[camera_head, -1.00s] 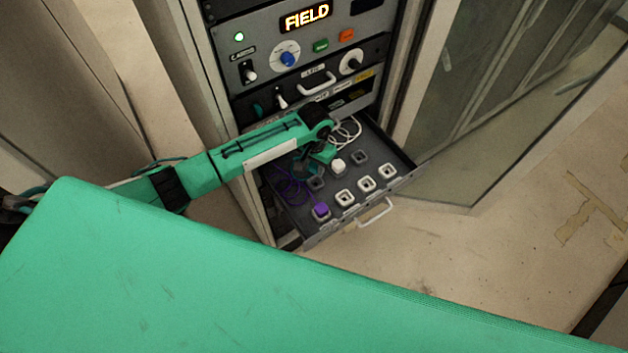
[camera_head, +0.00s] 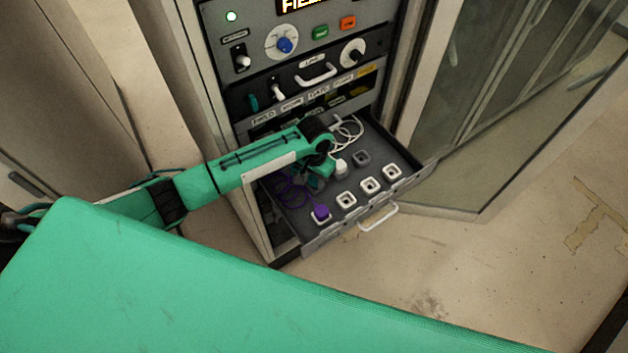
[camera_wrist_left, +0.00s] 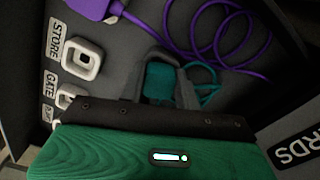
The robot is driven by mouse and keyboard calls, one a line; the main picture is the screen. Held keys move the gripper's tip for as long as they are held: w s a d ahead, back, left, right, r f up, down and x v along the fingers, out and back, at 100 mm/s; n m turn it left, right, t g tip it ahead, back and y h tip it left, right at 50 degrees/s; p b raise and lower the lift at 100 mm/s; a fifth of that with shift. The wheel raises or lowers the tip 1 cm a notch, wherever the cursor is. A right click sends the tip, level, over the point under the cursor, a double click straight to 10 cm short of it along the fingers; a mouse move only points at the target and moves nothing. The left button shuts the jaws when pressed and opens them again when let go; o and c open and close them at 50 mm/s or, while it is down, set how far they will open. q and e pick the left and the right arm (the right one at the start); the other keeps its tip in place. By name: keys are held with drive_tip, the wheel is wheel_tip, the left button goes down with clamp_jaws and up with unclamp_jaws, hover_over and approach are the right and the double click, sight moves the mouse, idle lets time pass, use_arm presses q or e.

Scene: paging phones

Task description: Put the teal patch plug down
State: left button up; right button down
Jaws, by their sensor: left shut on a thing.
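My left gripper (camera_head: 316,182) reaches down into the open drawer (camera_head: 328,222) from the left. In the left wrist view, its two dark fingers (camera_wrist_left: 160,70) are shut on the teal patch plug (camera_wrist_left: 159,84). A teal cord (camera_wrist_left: 207,88) runs from the plug's side to the right. The plug is low over the drawer floor; whether it touches cannot be told. In the head view the plug is mostly hidden behind my wrist. My right gripper is not in view.
The drawer also holds a purple plug (camera_head: 320,212) with a coiled purple cord (camera_wrist_left: 232,35), a white plug (camera_head: 341,168) with a white cord, and several square sockets, including the empty one labelled STORE (camera_wrist_left: 82,59). The rack panel (camera_head: 300,75) rises behind.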

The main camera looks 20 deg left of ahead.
use_arm(q)
drive_tip(key=shift+r, duration=0.1)
drive_tip(key=shift+f, duration=0.2)
drive_tip(key=o, duration=1)
